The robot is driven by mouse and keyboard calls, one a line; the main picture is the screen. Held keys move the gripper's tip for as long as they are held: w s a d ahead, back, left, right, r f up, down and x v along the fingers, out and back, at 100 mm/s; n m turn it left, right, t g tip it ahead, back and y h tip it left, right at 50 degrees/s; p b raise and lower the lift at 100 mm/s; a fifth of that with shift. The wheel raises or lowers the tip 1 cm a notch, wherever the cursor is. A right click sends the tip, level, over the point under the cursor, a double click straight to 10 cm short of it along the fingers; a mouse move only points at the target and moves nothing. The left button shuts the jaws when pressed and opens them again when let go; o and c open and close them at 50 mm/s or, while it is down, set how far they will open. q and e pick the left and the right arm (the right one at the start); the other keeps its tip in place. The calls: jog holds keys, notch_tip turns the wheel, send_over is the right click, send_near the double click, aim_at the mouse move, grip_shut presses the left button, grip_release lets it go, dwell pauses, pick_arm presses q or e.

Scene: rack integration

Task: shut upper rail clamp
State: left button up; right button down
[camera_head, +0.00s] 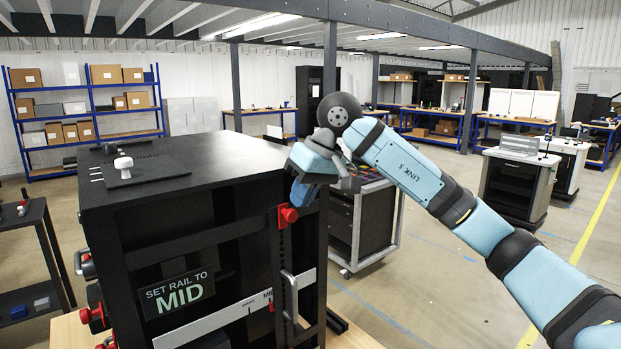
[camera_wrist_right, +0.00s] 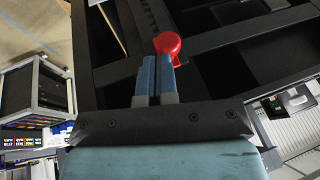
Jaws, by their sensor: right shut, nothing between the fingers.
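The upper rail clamp (camera_head: 288,214) is a red knob or lever on the right front post of the black rack, at the end of the upper black rail (camera_head: 205,240). Whether it is open or shut cannot be told. In the right wrist view the red clamp (camera_wrist_right: 167,44) is just beyond my fingertips. My right gripper (camera_head: 300,196) is shut and empty, its blue fingers pointing down close beside the clamp. The shut fingers also show in the right wrist view (camera_wrist_right: 157,62); contact with the clamp cannot be told. My left gripper is not in view.
The black rack (camera_head: 180,165) carries a "SET RAIL TO MID" sign (camera_head: 178,295) and a lower pale rail (camera_head: 240,310). More red clamps (camera_head: 92,314) are at its left side. A grey wheeled cart (camera_head: 365,225) stands behind right. Open floor lies to the right.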

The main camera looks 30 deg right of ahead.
dwell(0.3)
pick_arm(q)
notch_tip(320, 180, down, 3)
jog(key=b, duration=0.2)
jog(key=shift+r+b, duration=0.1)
jog(key=shift+b, duration=0.2)
pick_arm(e)
notch_tip(320, 180, down, 3)
jog(key=shift+f, duration=0.1)
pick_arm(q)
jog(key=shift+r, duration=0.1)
